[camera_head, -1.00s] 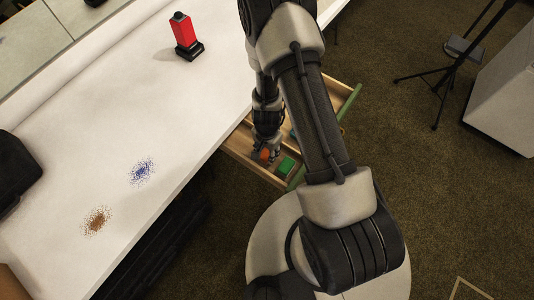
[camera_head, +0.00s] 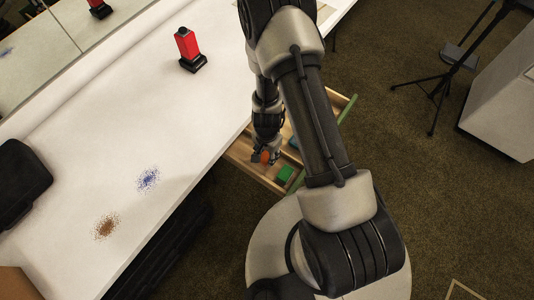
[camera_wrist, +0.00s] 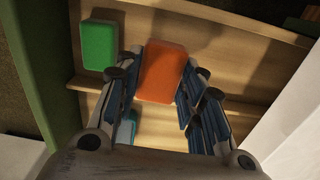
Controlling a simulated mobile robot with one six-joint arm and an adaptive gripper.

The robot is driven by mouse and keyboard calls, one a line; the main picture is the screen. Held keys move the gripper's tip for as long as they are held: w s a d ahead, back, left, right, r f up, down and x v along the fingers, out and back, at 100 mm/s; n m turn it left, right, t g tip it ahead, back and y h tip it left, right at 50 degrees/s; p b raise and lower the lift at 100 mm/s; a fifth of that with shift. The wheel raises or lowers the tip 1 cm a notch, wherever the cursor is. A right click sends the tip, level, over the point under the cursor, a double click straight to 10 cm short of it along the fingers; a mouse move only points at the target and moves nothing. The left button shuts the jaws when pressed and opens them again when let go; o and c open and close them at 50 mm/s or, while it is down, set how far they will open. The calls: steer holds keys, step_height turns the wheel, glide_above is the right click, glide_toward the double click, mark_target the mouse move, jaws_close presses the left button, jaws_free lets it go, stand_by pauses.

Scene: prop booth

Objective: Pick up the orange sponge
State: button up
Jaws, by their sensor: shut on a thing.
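The orange sponge (camera_wrist: 164,70) is between the two fingers of my gripper (camera_wrist: 166,88) in the wrist view. My gripper is shut on it, with a finger along each side. In the head view my gripper (camera_head: 265,156) is over the open drawer (camera_head: 240,155), and a small part of the orange sponge (camera_head: 265,157) shows between the fingers. The wrist view does not make clear how far the sponge is above the drawer floor.
A green sponge (camera_wrist: 99,45) lies in the drawer beside the orange one. A blue item (camera_wrist: 126,128) is partly hidden by a finger. The white tabletop (camera_head: 120,120) holds a red object (camera_head: 187,45) and blue and brown speckled patches.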

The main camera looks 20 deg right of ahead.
mark_target(267, 155)
step_height(267, 155, up, 15)
steer(key=p, duration=1.3)
steer(key=shift+p, duration=0.4)
